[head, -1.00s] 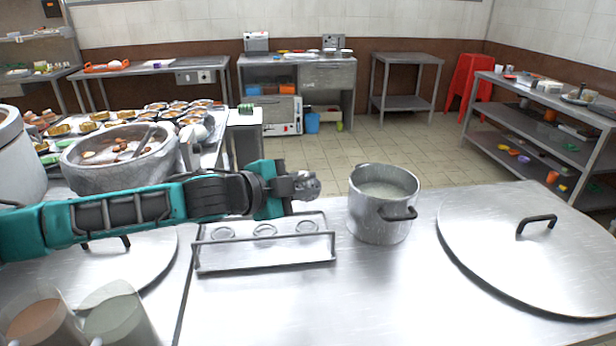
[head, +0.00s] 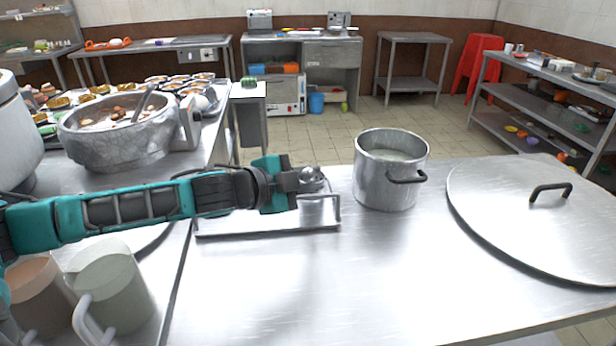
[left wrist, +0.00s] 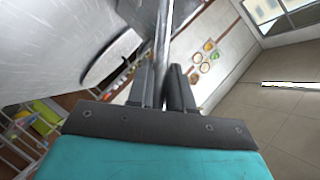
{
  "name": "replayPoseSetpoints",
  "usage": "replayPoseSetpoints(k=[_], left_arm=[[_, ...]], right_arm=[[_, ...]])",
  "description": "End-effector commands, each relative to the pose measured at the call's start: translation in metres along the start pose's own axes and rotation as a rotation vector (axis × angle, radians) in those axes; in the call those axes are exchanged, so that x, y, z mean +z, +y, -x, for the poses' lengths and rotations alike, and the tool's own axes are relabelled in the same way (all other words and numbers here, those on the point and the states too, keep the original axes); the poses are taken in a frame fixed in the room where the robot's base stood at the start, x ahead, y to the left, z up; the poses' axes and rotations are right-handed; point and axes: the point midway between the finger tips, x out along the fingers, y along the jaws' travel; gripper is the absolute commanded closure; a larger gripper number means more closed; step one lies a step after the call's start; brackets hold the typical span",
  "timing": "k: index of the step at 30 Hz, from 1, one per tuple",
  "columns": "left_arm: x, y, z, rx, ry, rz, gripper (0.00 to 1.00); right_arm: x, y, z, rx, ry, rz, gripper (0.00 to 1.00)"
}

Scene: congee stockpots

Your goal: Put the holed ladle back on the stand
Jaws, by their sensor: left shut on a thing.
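My left gripper (head: 298,183) reaches in from the left in the head view, over the metal stand (head: 270,231). It is shut on the holed ladle; a rounded metal piece, likely part of it, shows just past the fingers (head: 313,177). In the left wrist view the ladle's thin metal handle (left wrist: 163,42) runs between the two fingers (left wrist: 163,85). The stand is a low tray with an upright frame; my arm hides its rear and most of its rings. I cannot tell whether the ladle touches it. My right gripper is not in view.
A steel pot (head: 388,178) stands right of the stand. A large lid (head: 530,225) lies farther right. Two jugs (head: 112,290) stand at the front left, and a big stone-like pot (head: 115,148) is behind my arm. The counter in front of the stand is clear.

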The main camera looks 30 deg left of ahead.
Motion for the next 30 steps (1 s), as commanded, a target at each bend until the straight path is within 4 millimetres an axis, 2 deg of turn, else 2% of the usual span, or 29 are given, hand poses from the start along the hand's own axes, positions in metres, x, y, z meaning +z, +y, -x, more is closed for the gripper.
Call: replayPoseSetpoints(k=[30], left_arm=[[-0.0003,0.0001,0.0010,-0.001,0.001,-0.002,1.00]], right_arm=[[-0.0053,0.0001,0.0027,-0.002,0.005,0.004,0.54]])
